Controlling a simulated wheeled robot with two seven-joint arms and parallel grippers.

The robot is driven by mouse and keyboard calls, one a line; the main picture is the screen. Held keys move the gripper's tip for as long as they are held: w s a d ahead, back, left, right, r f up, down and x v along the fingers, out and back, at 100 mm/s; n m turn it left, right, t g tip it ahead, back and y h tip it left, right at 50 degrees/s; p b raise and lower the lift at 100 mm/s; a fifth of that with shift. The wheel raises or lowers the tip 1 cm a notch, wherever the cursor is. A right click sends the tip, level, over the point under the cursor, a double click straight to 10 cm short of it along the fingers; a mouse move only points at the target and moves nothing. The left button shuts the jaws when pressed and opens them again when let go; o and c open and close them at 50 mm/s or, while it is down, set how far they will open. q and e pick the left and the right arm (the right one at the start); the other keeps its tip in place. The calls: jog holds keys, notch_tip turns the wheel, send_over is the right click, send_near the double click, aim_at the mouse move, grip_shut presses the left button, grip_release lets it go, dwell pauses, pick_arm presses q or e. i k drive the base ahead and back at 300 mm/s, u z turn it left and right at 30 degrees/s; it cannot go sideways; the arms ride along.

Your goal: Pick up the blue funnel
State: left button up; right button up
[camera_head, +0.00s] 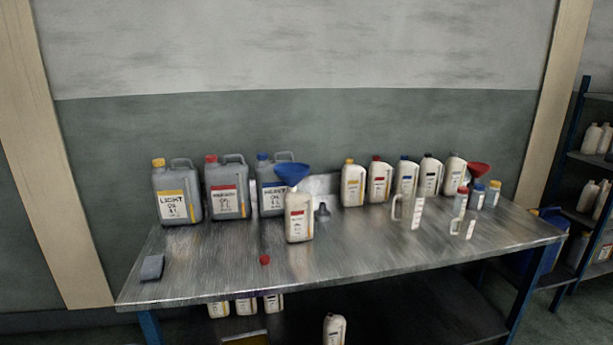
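The blue funnel (292,174) is upright on top of a white bottle with a red label (299,219), its spout end at the bottle's mouth. The bottle stands near the middle-left of the metal table (350,250), in front of the grey jugs. A small red cap (264,260) lies on the table to the front left of that bottle. Neither of my grippers shows in the head view.
Grey oil jugs (177,195) stand at the back left, one close behind the funnel. Several white bottles (353,185), a red funnel (478,170), clear measuring jugs (411,210) and small jars stand at the right. A grey block (152,267) lies front left. The front middle is clear.

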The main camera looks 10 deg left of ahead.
aim_at(292, 174)
jog(key=u, duration=0.25)
jog(key=i, duration=1.2)
jog(key=u, duration=0.7)
